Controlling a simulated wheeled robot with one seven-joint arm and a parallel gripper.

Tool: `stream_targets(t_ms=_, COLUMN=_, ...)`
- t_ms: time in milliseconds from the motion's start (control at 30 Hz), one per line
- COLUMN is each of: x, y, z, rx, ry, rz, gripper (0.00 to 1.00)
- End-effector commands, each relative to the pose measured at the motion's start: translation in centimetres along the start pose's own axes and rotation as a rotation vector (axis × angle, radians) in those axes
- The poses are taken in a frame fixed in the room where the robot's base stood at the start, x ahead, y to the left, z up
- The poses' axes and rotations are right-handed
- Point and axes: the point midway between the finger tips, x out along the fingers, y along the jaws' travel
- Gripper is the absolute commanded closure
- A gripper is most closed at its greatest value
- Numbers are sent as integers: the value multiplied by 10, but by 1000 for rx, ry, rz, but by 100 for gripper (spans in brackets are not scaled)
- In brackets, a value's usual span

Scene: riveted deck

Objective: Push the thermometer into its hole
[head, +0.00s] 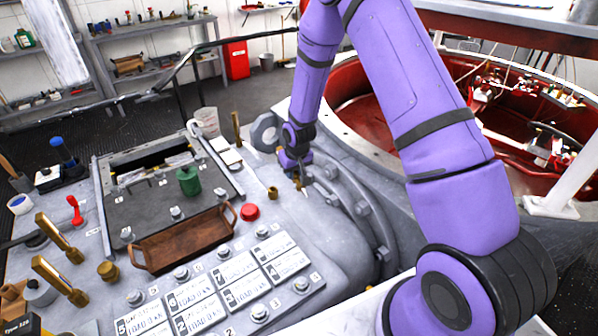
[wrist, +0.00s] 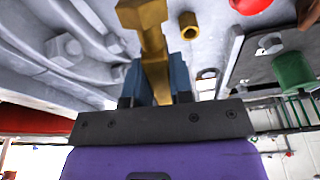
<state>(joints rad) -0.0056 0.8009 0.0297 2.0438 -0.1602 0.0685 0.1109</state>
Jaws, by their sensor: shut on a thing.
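My gripper (head: 299,174) is shut on the brass thermometer (wrist: 150,38). In the wrist view, the stem runs between the two blue-grey fingers of the gripper (wrist: 156,80) and a wider brass part extends beyond them. In the head view only a little brass shows at the fingers. A short open brass socket (head: 272,192), which looks like the hole, stands on the grey deck left of the gripper. In the wrist view the socket (wrist: 206,76) is right of the thermometer, apart from it. The thermometer's far end is cut off in the wrist view.
A red knob (head: 250,212) and brown wooden tray (head: 185,238) lie left of the socket. A green object (head: 188,182) stands on the dark panel. A bolted flange (head: 350,205) is close right of the gripper. Other brass pieces (head: 60,238) stand at far left.

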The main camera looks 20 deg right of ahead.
Motion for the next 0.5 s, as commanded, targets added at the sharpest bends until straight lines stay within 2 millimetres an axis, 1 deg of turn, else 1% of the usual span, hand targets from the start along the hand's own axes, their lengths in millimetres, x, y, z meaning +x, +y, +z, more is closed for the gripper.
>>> stream_targets(t_ms=200, x=15, y=-10, z=-20, rx=-40, ry=178, rz=-13, gripper=100)
stream_targets(t_ms=500, x=24, y=-21, z=-42, rx=-81, ry=449, rz=-41, gripper=100)
